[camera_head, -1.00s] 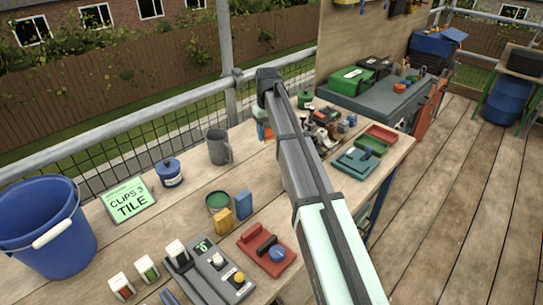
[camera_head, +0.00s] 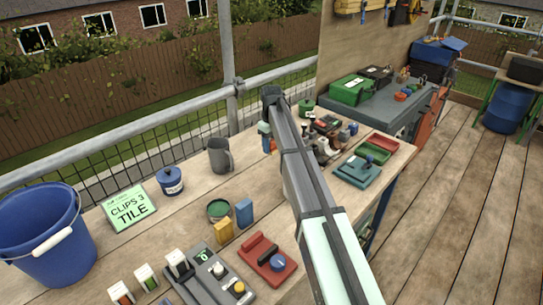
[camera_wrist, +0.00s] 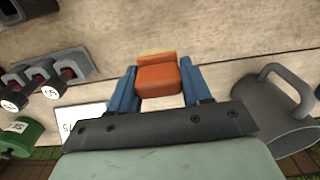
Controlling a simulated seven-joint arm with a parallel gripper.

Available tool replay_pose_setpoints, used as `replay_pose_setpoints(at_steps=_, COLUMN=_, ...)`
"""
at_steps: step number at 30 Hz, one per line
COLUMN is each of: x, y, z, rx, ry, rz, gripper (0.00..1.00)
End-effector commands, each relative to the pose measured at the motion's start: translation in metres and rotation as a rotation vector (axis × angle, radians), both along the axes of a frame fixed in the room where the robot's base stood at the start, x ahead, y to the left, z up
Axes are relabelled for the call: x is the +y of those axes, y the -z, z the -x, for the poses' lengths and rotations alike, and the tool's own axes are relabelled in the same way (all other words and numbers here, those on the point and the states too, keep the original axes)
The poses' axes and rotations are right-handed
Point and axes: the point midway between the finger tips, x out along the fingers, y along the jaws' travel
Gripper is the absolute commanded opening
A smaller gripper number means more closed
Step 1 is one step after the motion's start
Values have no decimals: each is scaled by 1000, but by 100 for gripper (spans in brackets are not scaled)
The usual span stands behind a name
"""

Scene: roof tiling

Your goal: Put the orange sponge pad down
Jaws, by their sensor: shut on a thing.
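The orange sponge pad (camera_wrist: 158,80) sits between the two blue fingers of my gripper (camera_wrist: 158,88) in the wrist view, with a yellowish strip along its far edge. My gripper is shut on it. In the head view my gripper (camera_head: 265,133) is small and partly hidden by my arm, over the far part of the wooden workbench (camera_head: 180,215), with a bit of the orange pad (camera_head: 269,145) below it. I cannot tell whether the pad touches the bench top.
A grey metal mug (camera_head: 219,156) stands just left of my gripper; it also shows at right in the wrist view (camera_wrist: 275,112). A green tin (camera_head: 306,105) and cluttered tools (camera_head: 325,130) are behind and right. Bare bench lies around the mug.

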Motion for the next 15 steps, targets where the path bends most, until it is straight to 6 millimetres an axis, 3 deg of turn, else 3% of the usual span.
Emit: replay_pose_setpoints(at_steps=15, x=0, y=50, z=0, rx=0, ry=1, rz=0, gripper=18)
